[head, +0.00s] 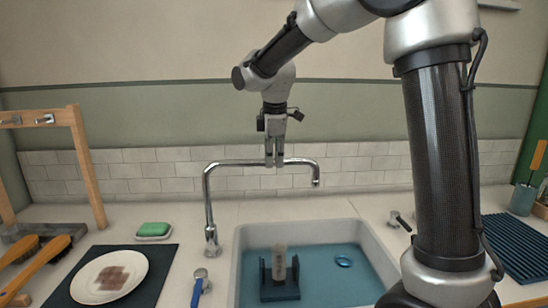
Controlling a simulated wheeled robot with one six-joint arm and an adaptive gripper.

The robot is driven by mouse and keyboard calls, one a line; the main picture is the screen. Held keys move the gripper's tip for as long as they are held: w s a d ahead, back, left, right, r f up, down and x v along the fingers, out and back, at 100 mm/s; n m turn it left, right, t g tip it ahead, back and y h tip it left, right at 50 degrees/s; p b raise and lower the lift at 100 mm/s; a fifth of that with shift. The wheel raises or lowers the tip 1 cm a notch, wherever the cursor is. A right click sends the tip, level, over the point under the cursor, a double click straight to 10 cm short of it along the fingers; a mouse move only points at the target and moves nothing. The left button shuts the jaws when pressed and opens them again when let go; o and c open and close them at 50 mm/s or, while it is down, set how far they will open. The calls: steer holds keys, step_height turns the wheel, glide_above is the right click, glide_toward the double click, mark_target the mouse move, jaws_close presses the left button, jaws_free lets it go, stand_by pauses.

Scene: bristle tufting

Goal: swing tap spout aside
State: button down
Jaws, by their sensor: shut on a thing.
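The chrome tap (209,222) rises from the counter just left of the sink. Its spout (236,163) runs to the right and its downturned outlet (316,180) hangs over the sink. My gripper (274,163) points down and is shut on the spout's horizontal part, around its middle. The fingers hide a short stretch of the spout.
The sink (240,262) has a teal floor with a dark holder (280,285) and an upright brush-like block (279,258). A plate (110,276), green soap (153,229) and wooden brushes (40,262) are at left. A ribbed blue mat (520,247) lies at right.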

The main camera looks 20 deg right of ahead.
steer(key=shift+w, duration=0.15)
steer(key=shift+w+d+n, duration=0.15)
steer(key=shift+w+n, duration=0.25)
steer(key=shift+w, duration=0.2)
steer(key=w+a+n+y, duration=0.15)
steer(key=w+n, duration=0.45)
steer(key=w, duration=0.6)
steer(key=w+a+n+g, duration=0.1)
steer(key=w+a+n, duration=0.8)
steer(key=a, duration=0.1)
steer(key=shift+w+a+y, duration=0.25)
steer(key=shift+a+y, duration=0.1)
steer(key=shift+y, duration=0.1)
steer(key=c, duration=1.3)
jaws_free()
